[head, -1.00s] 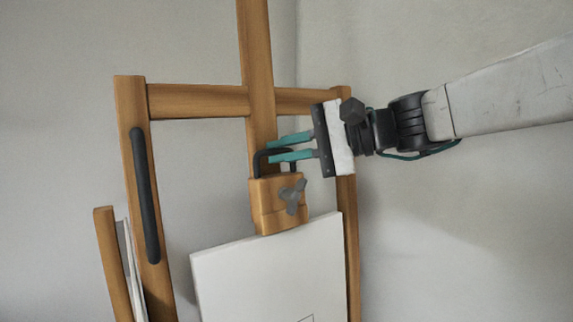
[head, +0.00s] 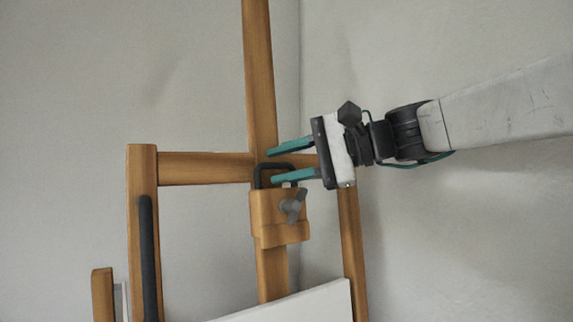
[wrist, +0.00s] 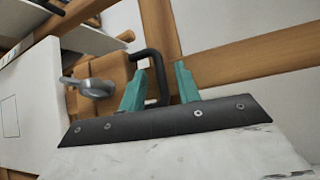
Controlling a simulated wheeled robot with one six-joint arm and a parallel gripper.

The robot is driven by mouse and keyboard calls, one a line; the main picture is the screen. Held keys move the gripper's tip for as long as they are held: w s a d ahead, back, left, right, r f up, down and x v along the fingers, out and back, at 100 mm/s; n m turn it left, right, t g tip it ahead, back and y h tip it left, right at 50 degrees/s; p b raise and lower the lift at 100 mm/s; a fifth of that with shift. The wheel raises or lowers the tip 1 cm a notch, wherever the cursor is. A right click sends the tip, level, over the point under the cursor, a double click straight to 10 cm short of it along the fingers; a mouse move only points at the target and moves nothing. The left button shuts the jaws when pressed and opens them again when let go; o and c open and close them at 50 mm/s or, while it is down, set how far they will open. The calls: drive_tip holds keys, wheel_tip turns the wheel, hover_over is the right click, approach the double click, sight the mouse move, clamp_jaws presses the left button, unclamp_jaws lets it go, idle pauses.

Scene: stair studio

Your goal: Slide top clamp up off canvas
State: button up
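The wooden top clamp (head: 277,216) sits on the easel's centre mast (head: 258,80), with a black loop handle (head: 262,172) on top and a grey wing knob (head: 293,207) in front. The white canvas (head: 315,304) is below it; bare mast shows between the clamp's underside and the canvas edge. My gripper (head: 275,166) comes from the right at the handle's height, its teal fingers spread apart. In the wrist view, the handle (wrist: 154,66) passes between the open fingers (wrist: 160,82), with a clear gap on the right finger's side.
The easel's crossbar (head: 205,168) runs behind the handle. A side post (head: 141,190) with a dark bar (head: 149,255) stands at left, and another post is behind my gripper. Plain wall surrounds the upper mast.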

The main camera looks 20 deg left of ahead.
drive_tip(key=v, duration=0.7)
drive_tip(key=shift+d, duration=0.4)
drive_tip(key=shift+r, duration=0.1)
drive_tip(key=s+d+f+n+h, duration=0.1)
drive_tip(key=s+d+f+h, duration=0.25)
drive_tip(key=d+f, duration=0.5)
drive_tip(key=s+d+f+n+h, duration=0.1)
drive_tip(key=s+d+f+h, duration=0.3)
drive_tip(key=f, duration=0.8)
drive_tip(key=s+d+f+h, duration=0.2)
drive_tip(key=s+d+f, duration=0.2)
drive_tip(key=d, duration=0.3)
drive_tip(key=s+d+f+t+h, duration=0.1)
drive_tip(key=s+d+f+h, duration=0.2)
drive_tip(key=s+d+f, duration=0.2)
drive_tip(key=s+d+f+t+h, duration=0.1)
drive_tip(key=s+d+f+h, duration=0.2)
drive_tip(key=d, duration=0.6)
drive_tip(key=shift+s+f, duration=0.75)
drive_tip(key=shift+s, duration=0.15)
